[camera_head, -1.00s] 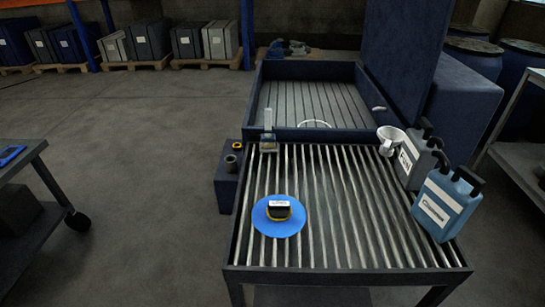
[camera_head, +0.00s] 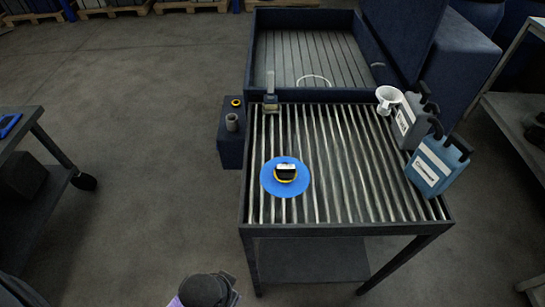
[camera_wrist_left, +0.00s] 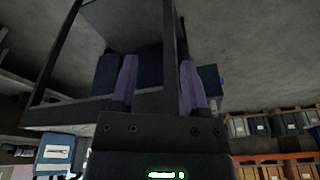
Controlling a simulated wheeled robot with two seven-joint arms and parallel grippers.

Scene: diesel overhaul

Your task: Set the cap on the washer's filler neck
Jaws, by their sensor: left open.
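The cap (camera_head: 287,172), black with a yellow rim and a white label, lies on a round blue disc (camera_head: 271,187) on the slatted table. The filler neck (camera_head: 232,121) is a short grey upright stub on the dark box at the washer's left side. A yellow ring (camera_head: 236,102) shows just behind it. My left gripper (camera_wrist_left: 158,78) is open in the left wrist view, with its purple fingers apart and nothing seen between them. In the head view, part of my left arm shows at the bottom edge, well short of the cap. My right gripper is not in view.
A white funnel (camera_head: 388,98), a grey canister (camera_head: 409,123) and a blue canister (camera_head: 437,167) stand at the table's right. A brush-like tool (camera_head: 270,101) stands at the back left. The washer basin (camera_head: 310,60) is behind. The slatted table's front middle is clear.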

